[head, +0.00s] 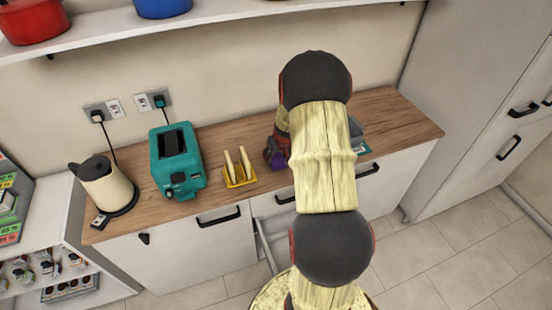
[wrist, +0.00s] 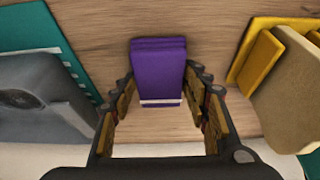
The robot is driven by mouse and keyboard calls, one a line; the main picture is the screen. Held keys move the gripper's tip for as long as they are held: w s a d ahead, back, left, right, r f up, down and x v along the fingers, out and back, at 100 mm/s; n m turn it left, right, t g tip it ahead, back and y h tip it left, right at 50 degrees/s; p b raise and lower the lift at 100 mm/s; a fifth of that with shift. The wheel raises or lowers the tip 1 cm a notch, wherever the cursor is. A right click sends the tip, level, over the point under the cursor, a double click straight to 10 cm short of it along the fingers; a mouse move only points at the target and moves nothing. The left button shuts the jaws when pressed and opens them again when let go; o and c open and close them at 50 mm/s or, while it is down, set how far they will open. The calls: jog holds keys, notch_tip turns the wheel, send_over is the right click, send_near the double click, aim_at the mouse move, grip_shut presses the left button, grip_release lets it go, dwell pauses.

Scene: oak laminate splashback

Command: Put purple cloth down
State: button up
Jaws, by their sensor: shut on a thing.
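The purple cloth (wrist: 158,70) is folded into a small block with a pale stripe near its lower edge. In the wrist view it sits between the two fingers of my gripper (wrist: 161,92), which is shut on it. In the head view only a small bit of the cloth (head: 278,161) shows beside my gripper (head: 271,155), low over the wooden worktop (head: 230,135). My arm hides most of the gripper there. I cannot tell whether the cloth touches the worktop.
A yellow toast rack (head: 239,180) holding toast stands close to the cloth, beside a teal toaster (head: 175,160) and a cream kettle (head: 105,183). A grey object (wrist: 40,95) by a teal item (wrist: 25,30) lies on the cloth's other side.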

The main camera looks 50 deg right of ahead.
jog(key=shift+f+b, duration=0.3)
jog(key=shift+b, duration=0.05)
jog(key=o, duration=1)
jog(key=shift+r+p, duration=0.25)
jog(key=shift+p, duration=0.1)
jog(key=p+v, duration=0.3)
jog(key=v, duration=0.9)
jog(key=a+r+n+t+y, duration=0.1)
jog(key=a+r+n, duration=0.1)
jog(key=a+r, duration=0.75)
jog(key=a+r+n, duration=0.1)
jog(key=a+r, duration=0.5)
jog(key=a, duration=0.6)
jog(key=s+a+r+n, duration=0.1)
jog(key=s+a+r, duration=0.1)
jog(key=s+a, duration=0.3)
jog(key=s+a+r+n, duration=0.1)
jog(key=s+a+r, duration=0.1)
jog(key=s+a, duration=0.3)
jog(key=s+a+r+y, duration=0.1)
jog(key=s+a+r, duration=0.2)
jog(key=s+a, duration=0.2)
jog(key=shift+a+n+t, duration=0.4)
jog(key=shift+a, duration=0.7)
